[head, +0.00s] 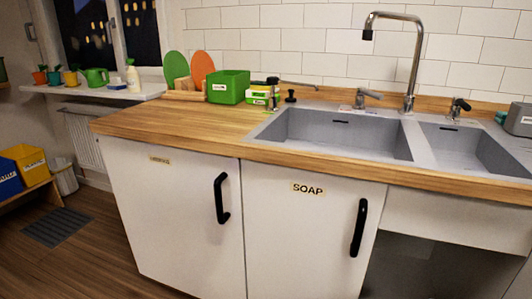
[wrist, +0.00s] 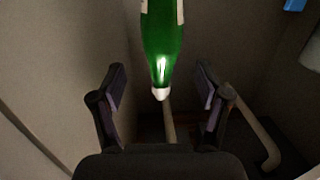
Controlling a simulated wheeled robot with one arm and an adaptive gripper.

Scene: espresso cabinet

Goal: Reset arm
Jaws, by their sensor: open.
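My gripper (wrist: 160,98) shows in the wrist view with its two dark fingers spread wide apart. Nothing is held between them. A green bottle (wrist: 163,35) with a pale tip hangs down from the top edge of the picture, beyond the fingers and roughly centred between them. The rest of the bottle is cut off. I cannot tell whether it touches anything. The head view does not show my gripper or arm.
In the wrist view, grey walls surround a dark space, with a pale pipe (wrist: 258,130) at the right. In the head view, a white cabinet has a closed SOAP door (head: 300,235) and another closed door (head: 180,220), under a wooden counter (head: 180,120) with a sink (head: 340,135).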

